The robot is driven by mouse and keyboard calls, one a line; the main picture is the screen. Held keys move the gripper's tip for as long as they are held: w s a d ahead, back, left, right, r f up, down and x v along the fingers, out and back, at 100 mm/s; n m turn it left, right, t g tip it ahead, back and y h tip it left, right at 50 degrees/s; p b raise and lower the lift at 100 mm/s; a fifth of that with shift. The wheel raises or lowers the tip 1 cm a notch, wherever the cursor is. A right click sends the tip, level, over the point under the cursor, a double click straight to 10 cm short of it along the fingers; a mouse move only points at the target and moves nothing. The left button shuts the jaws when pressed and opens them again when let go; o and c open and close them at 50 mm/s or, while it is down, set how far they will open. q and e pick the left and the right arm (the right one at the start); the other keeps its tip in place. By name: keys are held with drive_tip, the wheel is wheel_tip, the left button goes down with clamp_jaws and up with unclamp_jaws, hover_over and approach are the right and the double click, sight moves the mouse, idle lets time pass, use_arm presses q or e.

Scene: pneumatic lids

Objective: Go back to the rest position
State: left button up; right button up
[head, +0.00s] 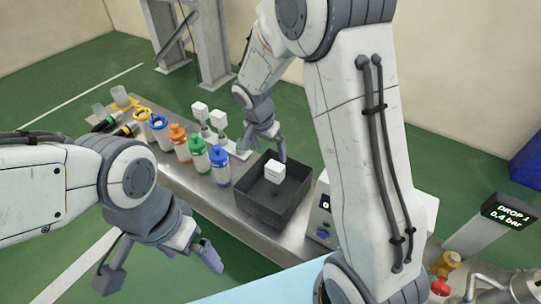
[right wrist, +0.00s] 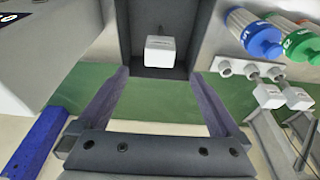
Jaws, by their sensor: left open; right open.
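My right gripper (head: 264,147) is open and empty, above the rear side of a dark open bin (head: 262,215) on the metal bench. In the right wrist view its two fingers (right wrist: 158,76) stand wide apart with nothing between them. A small white block (head: 274,171) is at the bin, apart from the fingers; it also shows in the right wrist view (right wrist: 160,50). My left gripper (head: 160,268) is open and empty at the lower left, in front of the bench.
Orange (head: 180,143), green (head: 198,156) and blue (head: 219,167) bottles stand left of the bin. White fittings (head: 202,112) stand behind them. A grey box (head: 323,220) is right of the bin. A display (head: 507,213) reads "DROP" and "0.4 bar". Green floor (head: 60,95) lies open at left.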

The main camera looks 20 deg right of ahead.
sight(273, 168)
drive_tip(key=shift+s+a+r, duration=0.1)
drive_tip(key=shift+r, duration=0.45)
drive_tip(key=shift+f, duration=0.1)
drive_tip(key=b+x, duration=0.2)
drive_tip(key=x, duration=1.1)
wheel_tip(273, 168, up, 3)
drive_tip(key=shift+r+p, duration=0.1)
drive_tip(key=shift+p, duration=0.35)
drive_tip(key=shift+s+r, duration=0.1)
drive_tip(key=shift+r, duration=0.55)
drive_tip(key=shift+a, duration=0.1)
drive_tip(key=shift+f, duration=0.1)
